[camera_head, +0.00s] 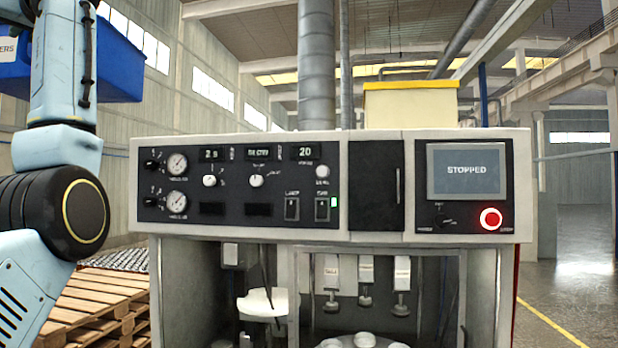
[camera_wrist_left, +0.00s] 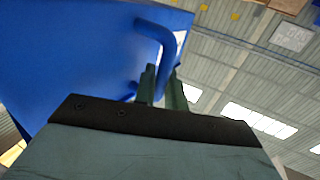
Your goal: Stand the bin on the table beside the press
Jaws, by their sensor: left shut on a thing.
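The blue bin (camera_head: 118,68) is held up in the air at the upper left of the head view, partly hidden behind my left arm. In the left wrist view the bin (camera_wrist_left: 70,60) fills the upper left, with a blue handle (camera_wrist_left: 160,38) on its side. My left gripper (camera_wrist_left: 163,84) is shut on the bin at this handle. The press (camera_head: 258,232) stands in the middle of the head view, with gauges, knobs and a screen reading STOPPED. No table top can be made out. My right gripper is not in view.
Stacked wooden pallets (camera_head: 98,300) stand on the floor left of the press. A cream box with a yellow top (camera_head: 410,105) shows above the press. Open floor (camera_head: 575,295) with a yellow line lies to the right.

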